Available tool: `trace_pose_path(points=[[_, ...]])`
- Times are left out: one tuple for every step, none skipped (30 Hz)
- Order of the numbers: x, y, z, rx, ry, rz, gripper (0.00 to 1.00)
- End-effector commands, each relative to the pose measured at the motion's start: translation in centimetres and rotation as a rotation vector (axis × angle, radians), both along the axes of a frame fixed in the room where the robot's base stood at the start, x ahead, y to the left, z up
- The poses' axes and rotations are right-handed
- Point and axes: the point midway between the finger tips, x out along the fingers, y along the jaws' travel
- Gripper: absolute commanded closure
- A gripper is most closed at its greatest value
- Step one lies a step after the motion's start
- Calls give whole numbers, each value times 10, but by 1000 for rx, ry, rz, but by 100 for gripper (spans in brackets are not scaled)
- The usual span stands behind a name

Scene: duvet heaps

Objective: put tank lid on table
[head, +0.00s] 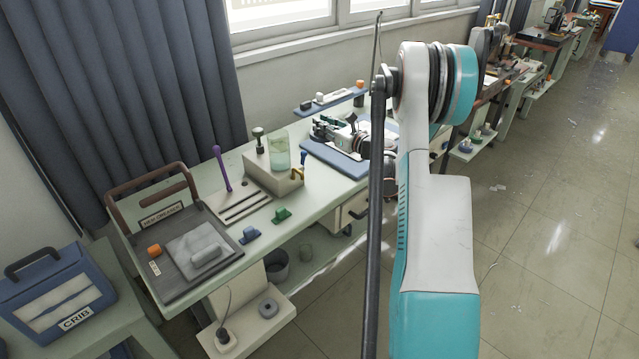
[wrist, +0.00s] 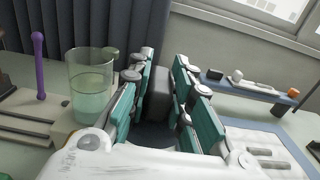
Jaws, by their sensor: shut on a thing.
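My gripper (head: 326,128) is over the blue mat in the head view, partly hidden by my arm. In the wrist view its teal-padded fingers (wrist: 163,72) are shut on a dark grey block-like thing (wrist: 158,100). Most of that thing is hidden between the fingers, and I cannot tell whether it is the tank lid. A clear glass tank (head: 279,152) with greenish liquid stands open on a beige block, left of my gripper. It also shows in the wrist view (wrist: 91,88). The pale green table (head: 307,207) runs along the wall.
A dark tray (head: 181,289) at the table's near left holds a grey plate with a handle (head: 208,255) and an orange knob. A purple stick (head: 222,170), a blue clip (head: 249,235) and a green clip (head: 281,214) stand nearby. A blue rail (head: 329,101) lies at the back.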

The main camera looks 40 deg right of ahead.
Motion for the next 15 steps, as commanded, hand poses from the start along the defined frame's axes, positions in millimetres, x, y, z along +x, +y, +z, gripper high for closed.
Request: trace_pose_path(points=[[-4, -8, -2, 0, 0, 0, 100], [-5, -10, -4, 0, 0, 1, 100], [-7, -12, -7, 0, 0, 2, 100], [-7, -13, -11, 0, 0, 3, 100], [-7, -13, -15, 0, 0, 4, 100], [-7, -13, -23, 0, 0, 4, 100], [-7, -13, -30, 0, 0, 4, 100], [-7, -13, -37, 0, 0, 4, 100], [-7, -13, -47, 0, 0, 4, 100], [-7, -13, -55, 0, 0, 4, 100], [-7, -13, -62, 0, 0, 4, 100], [-7, -13, -72, 0, 0, 4, 100], [-7, -13, -80, 0, 0, 4, 100], [-7, -13, -87, 0, 0, 4, 100], [-7, -13, -97, 0, 0, 4, 100]])
